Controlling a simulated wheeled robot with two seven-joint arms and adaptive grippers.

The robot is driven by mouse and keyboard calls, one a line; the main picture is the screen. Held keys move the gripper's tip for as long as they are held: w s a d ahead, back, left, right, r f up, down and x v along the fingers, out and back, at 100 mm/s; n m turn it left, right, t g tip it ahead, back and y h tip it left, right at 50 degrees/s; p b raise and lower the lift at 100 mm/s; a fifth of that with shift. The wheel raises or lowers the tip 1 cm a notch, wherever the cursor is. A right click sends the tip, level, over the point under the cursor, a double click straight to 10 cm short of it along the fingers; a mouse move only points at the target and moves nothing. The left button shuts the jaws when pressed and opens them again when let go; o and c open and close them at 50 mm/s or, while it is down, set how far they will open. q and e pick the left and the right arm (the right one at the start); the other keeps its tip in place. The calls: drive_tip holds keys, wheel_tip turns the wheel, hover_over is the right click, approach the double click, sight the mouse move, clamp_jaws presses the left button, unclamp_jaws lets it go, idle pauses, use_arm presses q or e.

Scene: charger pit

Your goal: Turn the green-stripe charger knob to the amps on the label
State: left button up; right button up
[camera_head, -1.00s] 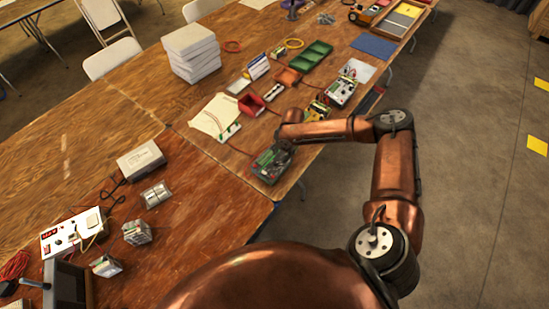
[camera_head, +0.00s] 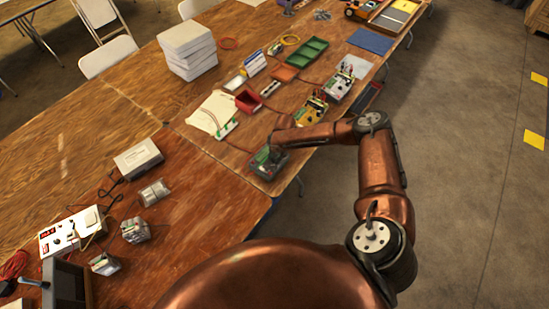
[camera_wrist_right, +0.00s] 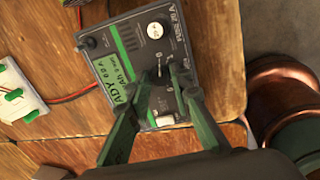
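The green-stripe charger (camera_head: 268,163) sits near the right edge of the wooden table. In the right wrist view its dark face (camera_wrist_right: 130,45) carries a green stripe and printed label, partly legible. In the head view the right gripper (camera_head: 274,153) hides part of the charger. My left gripper is not in view.
A yellow charger (camera_head: 311,111) and a pale-faced charger (camera_head: 338,86) stand farther along the table edge. Bare wood (camera_head: 215,195) is in front of the charger.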

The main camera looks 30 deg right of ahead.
clamp_jaws()
drive_tip(key=m+p, duration=0.2)
drive_tip(key=m, duration=0.1)
drive_tip(key=shift+s+a+m+p, duration=0.1)
drive_tip(key=shift+m+p, duration=0.25)
drive_tip(key=shift+m, duration=0.05)
drive_tip(key=m+p, duration=0.2)
drive_tip(key=m, duration=0.2)
drive_tip(key=shift+m+p, duration=1.1)
drive_tip(key=shift+m, duration=0.9)
